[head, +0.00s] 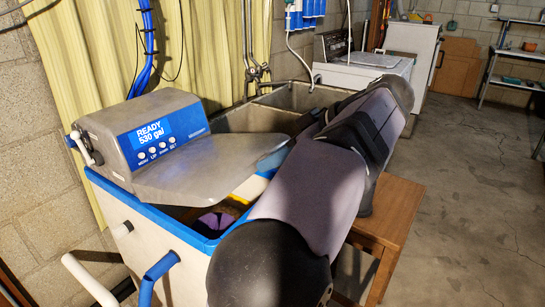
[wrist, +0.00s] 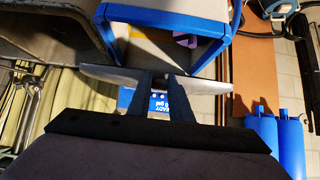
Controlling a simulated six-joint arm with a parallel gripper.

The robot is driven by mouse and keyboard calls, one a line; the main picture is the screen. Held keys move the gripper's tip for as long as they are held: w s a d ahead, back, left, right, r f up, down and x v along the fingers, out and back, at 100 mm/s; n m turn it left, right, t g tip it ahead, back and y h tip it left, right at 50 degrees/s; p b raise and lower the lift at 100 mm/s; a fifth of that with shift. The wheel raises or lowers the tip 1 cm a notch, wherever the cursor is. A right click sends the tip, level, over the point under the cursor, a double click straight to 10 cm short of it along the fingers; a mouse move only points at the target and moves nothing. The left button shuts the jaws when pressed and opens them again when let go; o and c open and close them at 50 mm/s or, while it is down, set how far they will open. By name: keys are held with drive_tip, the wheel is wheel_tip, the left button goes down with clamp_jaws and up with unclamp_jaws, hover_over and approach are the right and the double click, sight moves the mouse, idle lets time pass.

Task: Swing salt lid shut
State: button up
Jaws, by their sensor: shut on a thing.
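The grey salt lid (head: 205,178) sits partly raised over the open top of the softener cabinet (head: 165,222). A gap shows between the lid and the cabinet's blue rim, with something purple and a yellow-and-white part inside. In the wrist view the lid (wrist: 212,86) is seen nearly edge-on, in front of the blue-rimmed opening (wrist: 165,15). My gripper (wrist: 166,82) is shut on the lid, its two dark fingers at the lid's edge.
The control head (head: 155,133) reads "READY 530 gal" and stands behind the lid. A wooden stool (head: 405,205) is right of the cabinet, under my arm. Blue and white pipes (head: 155,275) stand at the front left. A sink (head: 300,97) is behind. The floor at right is clear.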

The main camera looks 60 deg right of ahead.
drive_tip(key=shift+s+f+b, duration=0.2)
drive_tip(key=shift+f+b, duration=0.7)
drive_tip(key=shift+f, duration=0.25)
drive_tip(key=shift+s+f+b, duration=0.2)
drive_tip(key=shift+f+b, duration=0.7)
drive_tip(key=shift+f, duration=0.25)
wheel_tip(320, 180, down, 7)
drive_tip(key=b, duration=0.6)
drive_tip(key=shift+w+b, duration=0.15)
drive_tip(key=shift+b, duration=0.2)
drive_tip(key=o, duration=0.9)
drive_tip(key=shift+r, duration=0.3)
drive_tip(key=p+v, duration=0.2)
drive_tip(key=v, duration=0.5)
drive_tip(key=shift+r, duration=0.1)
